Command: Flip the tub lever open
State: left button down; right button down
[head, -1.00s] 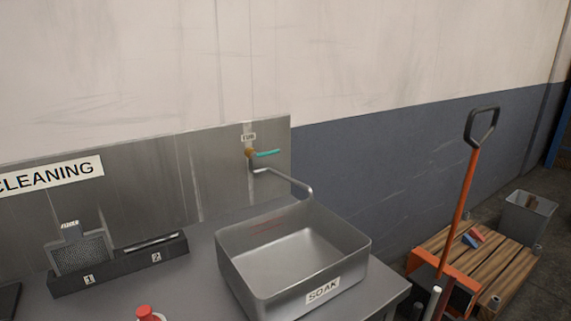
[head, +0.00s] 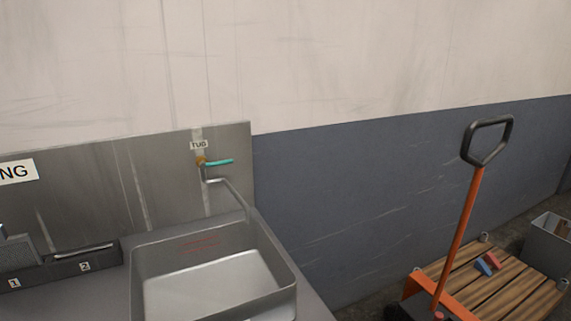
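The tub lever (head: 218,162) is a teal handle on a brass valve (head: 201,161), on the steel backsplash under a small "TUG" or "TUB" label (head: 199,145). The lever points right, about level. A thin grey spout (head: 233,193) bends from below the valve toward the tub. The steel tub (head: 281,262) stands on the counter below, with red marks on its inner back wall. I see no water flowing from the spout. Neither of my grippers is in view.
A black holder (head: 88,266) with slots marked 1 and 2 stands left of the tub. A grey bin (head: 552,238) is at the far right. Space before the lever looks clear.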

aim_at(202, 165)
jog(key=i+l, duration=0.1)
jog(key=l, duration=0.3)
jog(key=i+l, duration=0.1)
jog(key=l, duration=0.3)
jog(key=i+l, duration=0.1)
jog(key=l, duration=0.35)
jog(key=i+l, duration=0.1)
jog(key=l, duration=0.3)
jog(key=i+l, duration=0.15)
jog(key=l, duration=0.25)
